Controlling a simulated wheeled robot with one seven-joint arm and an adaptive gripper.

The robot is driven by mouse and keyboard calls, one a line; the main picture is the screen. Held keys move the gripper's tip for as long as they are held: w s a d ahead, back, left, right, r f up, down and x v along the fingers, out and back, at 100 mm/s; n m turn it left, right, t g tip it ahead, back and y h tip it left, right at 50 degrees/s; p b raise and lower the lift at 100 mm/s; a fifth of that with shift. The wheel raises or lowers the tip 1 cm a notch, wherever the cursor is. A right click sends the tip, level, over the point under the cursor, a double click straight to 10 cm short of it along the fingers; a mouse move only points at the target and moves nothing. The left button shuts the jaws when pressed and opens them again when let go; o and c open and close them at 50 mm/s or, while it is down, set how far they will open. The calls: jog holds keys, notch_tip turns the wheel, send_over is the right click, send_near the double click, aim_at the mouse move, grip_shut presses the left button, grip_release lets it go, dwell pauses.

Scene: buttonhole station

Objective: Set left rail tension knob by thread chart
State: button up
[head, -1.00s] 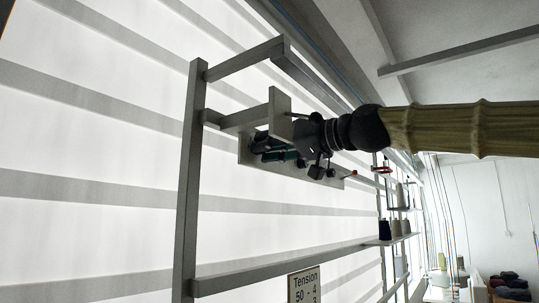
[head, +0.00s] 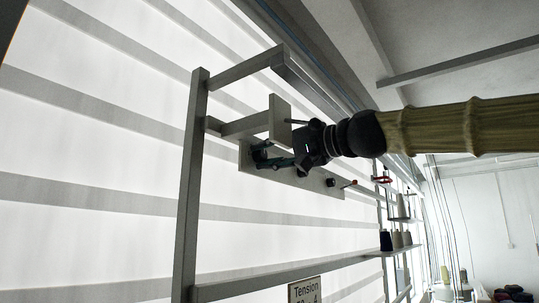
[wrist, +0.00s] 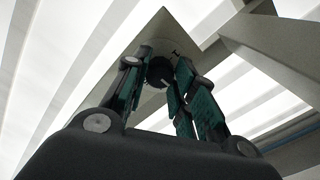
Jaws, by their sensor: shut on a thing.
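My gripper (wrist: 160,72) is shut on a dark round knob (wrist: 158,76) with a pale pointer mark, in the upper middle of the wrist view. A pale dial with a small dark mark surrounds the knob, partly hidden by the green and black fingers. In the head view my gripper (head: 262,157) reaches left to the pale plate (head: 300,181) on the rail frame. The thread chart (head: 306,291) is at the bottom edge, headed "Tension"; its rows are cut off.
A second dark knob (head: 331,182) sits farther right on the plate, near a red-tipped post (head: 350,184). Grey rails (head: 192,180) frame the area around my gripper. Thread cones (head: 386,241) stand on a shelf at the right.

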dwell(0.5)
jog(key=o, duration=1)
jog(key=shift+o, duration=0.2)
jog(key=v, duration=1.2)
